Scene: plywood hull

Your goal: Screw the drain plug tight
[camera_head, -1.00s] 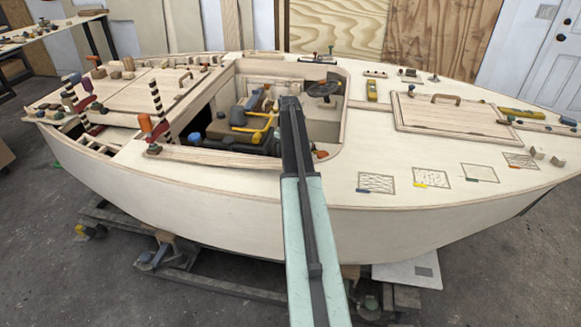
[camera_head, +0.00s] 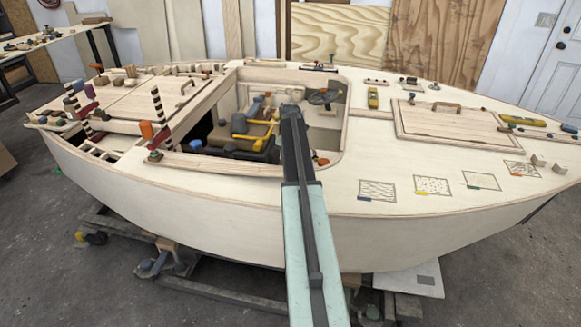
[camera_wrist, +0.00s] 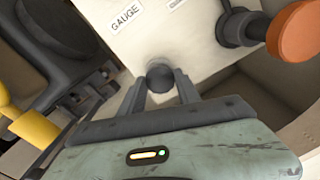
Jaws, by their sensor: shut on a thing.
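In the wrist view a small dark round knob (camera_wrist: 160,74) stands out from a pale panel, between the tips of my gripper (camera_wrist: 160,88). My gripper is shut on this knob. The knob has no readable label, so I cannot tell for sure that it is the drain plug. In the head view my arm reaches over the near hull side into the open cockpit, and its own links hide the fingertips and the knob.
The pale panel (camera_wrist: 192,45) carries a label reading GAUGE (camera_wrist: 125,17). A dark fitting with an orange knob (camera_wrist: 297,32) sits close on the right. Yellow and dark machinery (camera_head: 245,128) fills the cockpit to the left.

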